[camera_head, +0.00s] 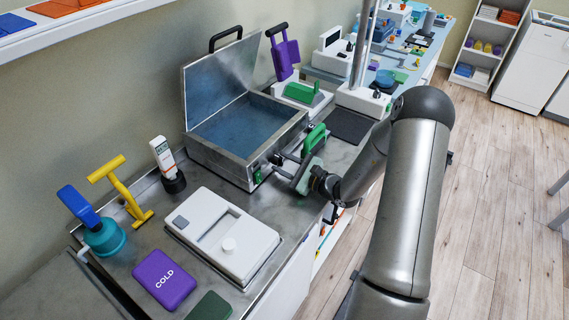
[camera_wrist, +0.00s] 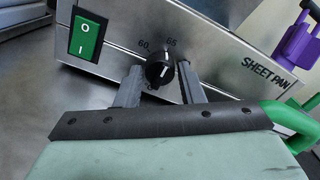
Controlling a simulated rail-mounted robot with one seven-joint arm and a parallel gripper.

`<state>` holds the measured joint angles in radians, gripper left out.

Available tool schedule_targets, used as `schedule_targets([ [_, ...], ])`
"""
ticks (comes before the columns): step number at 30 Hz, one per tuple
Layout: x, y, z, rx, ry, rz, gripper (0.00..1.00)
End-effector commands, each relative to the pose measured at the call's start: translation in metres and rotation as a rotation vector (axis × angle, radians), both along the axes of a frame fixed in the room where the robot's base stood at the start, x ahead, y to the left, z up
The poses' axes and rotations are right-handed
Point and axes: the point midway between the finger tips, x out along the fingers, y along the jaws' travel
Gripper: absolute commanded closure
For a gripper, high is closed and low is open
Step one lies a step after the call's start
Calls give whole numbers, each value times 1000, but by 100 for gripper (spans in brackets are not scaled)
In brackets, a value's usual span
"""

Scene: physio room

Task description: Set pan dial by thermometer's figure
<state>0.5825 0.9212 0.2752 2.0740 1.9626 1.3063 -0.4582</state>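The steel sheet pan (camera_head: 230,158) stands on the counter with its lid raised, and bluish liquid shows inside. In the wrist view its front panel (camera_wrist: 225,62) reads "SHEET PAN". The black dial (camera_wrist: 159,72) sits on that panel, with 60 at its upper left and 65 at its upper right; its exact setting is hard to read. My gripper (camera_wrist: 160,78) has one finger on each side of the dial, with a gap seeming to show on both sides. The white thermometer (camera_head: 163,155) stands upright in a dark holder left of the pan; its figure is too small to read.
A green rocker switch (camera_wrist: 87,36) is left of the dial. A green handle (camera_head: 314,138) is close beside my gripper. A white device (camera_head: 222,235), a purple COLD pack (camera_head: 164,280) and a yellow tool (camera_head: 121,190) occupy the near counter.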

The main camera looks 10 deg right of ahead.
Motion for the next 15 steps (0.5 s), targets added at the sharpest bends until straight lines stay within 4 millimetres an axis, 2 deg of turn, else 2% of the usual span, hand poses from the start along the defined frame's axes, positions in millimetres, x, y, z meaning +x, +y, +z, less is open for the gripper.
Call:
schedule_targets([
  [1,0,0,0,0,0,0,79],
  [3,0,0,0,0,0,0,93],
  [15,0,-1,0,44,39,-1,93],
])
